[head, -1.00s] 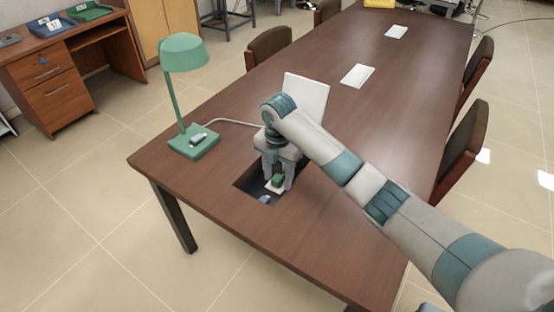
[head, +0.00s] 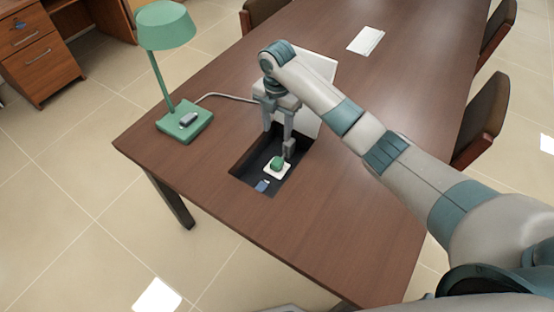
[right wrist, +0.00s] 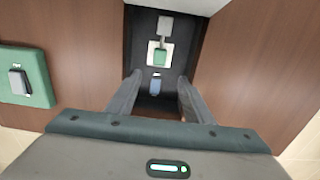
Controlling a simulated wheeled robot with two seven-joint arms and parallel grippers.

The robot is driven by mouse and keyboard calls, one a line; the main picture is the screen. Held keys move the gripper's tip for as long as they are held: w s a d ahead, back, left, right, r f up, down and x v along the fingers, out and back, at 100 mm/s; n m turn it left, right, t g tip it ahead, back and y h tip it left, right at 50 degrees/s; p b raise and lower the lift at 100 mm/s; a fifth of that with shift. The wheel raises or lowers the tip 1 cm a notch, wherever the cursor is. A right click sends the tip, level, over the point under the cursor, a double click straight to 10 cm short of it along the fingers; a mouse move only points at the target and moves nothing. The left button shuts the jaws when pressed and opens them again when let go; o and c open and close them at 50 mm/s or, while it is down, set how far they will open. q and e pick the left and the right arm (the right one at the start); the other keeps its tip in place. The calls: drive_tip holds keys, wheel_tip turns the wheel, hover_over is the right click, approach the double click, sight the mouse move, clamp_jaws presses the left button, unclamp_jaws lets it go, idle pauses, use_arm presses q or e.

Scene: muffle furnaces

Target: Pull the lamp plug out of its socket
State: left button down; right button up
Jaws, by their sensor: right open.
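The green lamp plug (head: 277,163) sits on a white socket plate (head: 284,174) inside a dark recess in the table. The plug also shows in the right wrist view (right wrist: 160,57). The green desk lamp (head: 166,27) stands left of the recess, and its grey cord runs back toward the recess. My right gripper (head: 278,146) is open and empty, above and just behind the plug. My left gripper is not in view.
A blue item (head: 262,186) lies in the recess in front of the plate. A pale raised lid (head: 318,75) stands at the recess's back edge. White papers (head: 366,40) lie farther back. Chairs (head: 487,120) line the right side. The tabletop in front is clear.

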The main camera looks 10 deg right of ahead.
sight(277, 161)
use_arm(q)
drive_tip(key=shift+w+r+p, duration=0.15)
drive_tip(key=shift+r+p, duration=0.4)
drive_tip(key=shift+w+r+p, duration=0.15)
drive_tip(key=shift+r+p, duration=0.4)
use_arm(e)
wheel_tip(277, 161, down, 18)
drive_tip(key=shift+r, duration=0.25)
drive_tip(key=shift+c, duration=0.4)
